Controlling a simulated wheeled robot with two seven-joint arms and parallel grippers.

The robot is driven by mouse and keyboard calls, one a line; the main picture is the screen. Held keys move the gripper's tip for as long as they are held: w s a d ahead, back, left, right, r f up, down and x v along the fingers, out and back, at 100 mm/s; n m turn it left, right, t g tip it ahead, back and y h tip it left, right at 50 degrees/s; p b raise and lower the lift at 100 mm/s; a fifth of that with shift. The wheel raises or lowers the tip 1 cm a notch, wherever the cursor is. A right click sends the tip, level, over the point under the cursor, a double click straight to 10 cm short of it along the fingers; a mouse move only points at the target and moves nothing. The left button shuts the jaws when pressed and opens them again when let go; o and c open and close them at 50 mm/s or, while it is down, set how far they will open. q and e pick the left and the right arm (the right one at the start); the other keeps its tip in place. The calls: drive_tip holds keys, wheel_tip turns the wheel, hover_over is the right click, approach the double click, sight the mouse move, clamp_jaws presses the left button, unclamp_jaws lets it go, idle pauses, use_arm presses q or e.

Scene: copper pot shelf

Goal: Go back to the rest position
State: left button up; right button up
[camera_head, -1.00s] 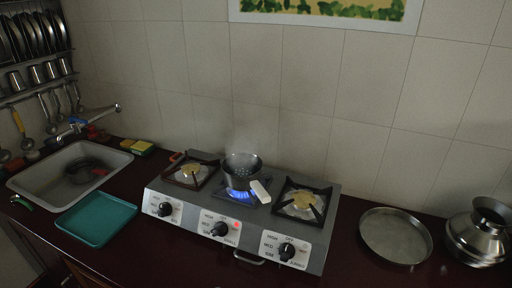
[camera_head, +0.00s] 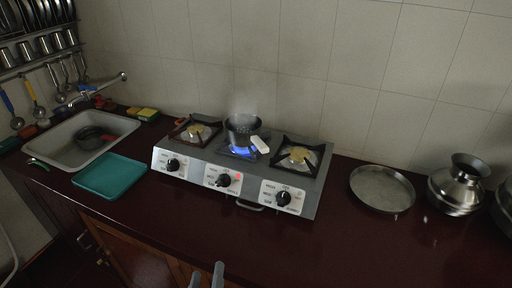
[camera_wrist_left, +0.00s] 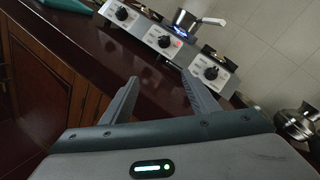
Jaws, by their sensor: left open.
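My left gripper (camera_head: 207,276) shows at the bottom edge of the head view, as two grey fingertips in front of the counter. In the left wrist view its two fingers (camera_wrist_left: 160,82) stand apart with nothing between them. It is clear of the stove and touches nothing that I can see. My right gripper is in neither view. A dark steaming pot (camera_head: 242,130) with a white handle sits on the lit middle burner of the grey three-burner stove (camera_head: 238,182). The pot also shows in the left wrist view (camera_wrist_left: 184,20).
A teal tray (camera_head: 110,177) lies left of the stove, beside the sink (camera_head: 72,150) with a pan in it. A round metal plate (camera_head: 382,189) and a metal vessel (camera_head: 457,187) stand at the right. The front of the dark counter (camera_head: 290,240) is clear.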

use_arm(q)
drive_tip(key=s+a+f+n+g+b, duration=0.1)
drive_tip(key=s+f+n+g, duration=0.25)
drive_tip(key=f, duration=0.95)
drive_tip(key=s+a+f+n+g, duration=0.2)
drive_tip(key=s+f+n, duration=0.15)
drive_tip(key=f, duration=0.95)
drive_tip(key=s+a+f+n+g+b, duration=0.1)
drive_tip(key=s+f+n+g, duration=0.2)
drive_tip(key=f, duration=1)
drive_tip(key=s+a+f+n+g+b, duration=0.1)
drive_tip(key=s+a+f+n+g, duration=0.2)
drive_tip(key=s+f+n, duration=0.5)
drive_tip(key=s+a+f+n+g+b, duration=0.1)
drive_tip(key=s+a+f+n+g, duration=0.3)
drive_tip(key=s+f, duration=0.9)
drive_tip(key=s+a+n, duration=0.2)
drive_tip(key=s+n, duration=0.2)
drive_tip(key=s, duration=0.2)
drive_tip(key=shift+s+f, duration=0.25)
drive_tip(key=shift+f, duration=0.05)
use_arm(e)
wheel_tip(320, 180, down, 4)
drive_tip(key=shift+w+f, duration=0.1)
